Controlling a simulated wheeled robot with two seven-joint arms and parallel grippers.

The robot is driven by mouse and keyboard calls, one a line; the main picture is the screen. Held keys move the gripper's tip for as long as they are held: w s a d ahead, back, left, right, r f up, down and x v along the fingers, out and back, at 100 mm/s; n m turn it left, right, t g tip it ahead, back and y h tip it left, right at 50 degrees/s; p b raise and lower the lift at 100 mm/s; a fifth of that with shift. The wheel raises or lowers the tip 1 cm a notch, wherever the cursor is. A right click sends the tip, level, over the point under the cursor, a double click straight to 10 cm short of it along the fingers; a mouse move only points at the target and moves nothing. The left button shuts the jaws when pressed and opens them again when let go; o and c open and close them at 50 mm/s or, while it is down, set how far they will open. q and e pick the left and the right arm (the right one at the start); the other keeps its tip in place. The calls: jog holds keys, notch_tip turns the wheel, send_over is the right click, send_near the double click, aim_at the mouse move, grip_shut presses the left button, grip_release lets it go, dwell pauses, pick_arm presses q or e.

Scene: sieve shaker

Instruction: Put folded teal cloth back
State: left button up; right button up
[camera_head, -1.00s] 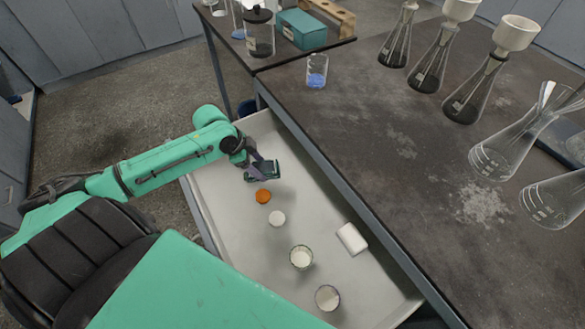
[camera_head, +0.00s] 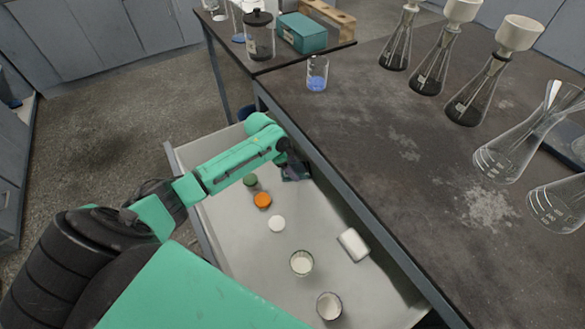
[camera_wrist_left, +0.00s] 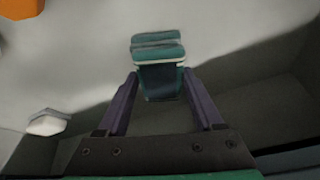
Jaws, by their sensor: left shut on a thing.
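The folded teal cloth (camera_wrist_left: 157,42) is a small layered stack with a pale band and a dark lower side in the left wrist view. My left gripper (camera_wrist_left: 160,82) is shut on it, one purple finger on each side. In the head view my left gripper (camera_head: 294,172) is over the far end of the open drawer, close to the bench-side wall. The cloth there is mostly hidden, small and dark. Whether it touches the drawer floor I cannot tell. My right gripper is not in view.
The open white drawer (camera_head: 230,235) holds a green disc (camera_head: 250,180), an orange disc (camera_head: 262,200), a white disc (camera_head: 277,223), two beakers (camera_head: 301,263) and a white block (camera_head: 353,242). The dark bench (camera_head: 380,150) beside it carries several flasks and a beaker with blue contents (camera_head: 317,75).

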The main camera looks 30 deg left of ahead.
pick_arm(q)
jog(key=o, duration=1.4)
jog(key=shift+f, duration=0.1)
jog(key=p+v, duration=0.2)
jog(key=v, duration=1)
jog(key=shift+d, duration=0.1)
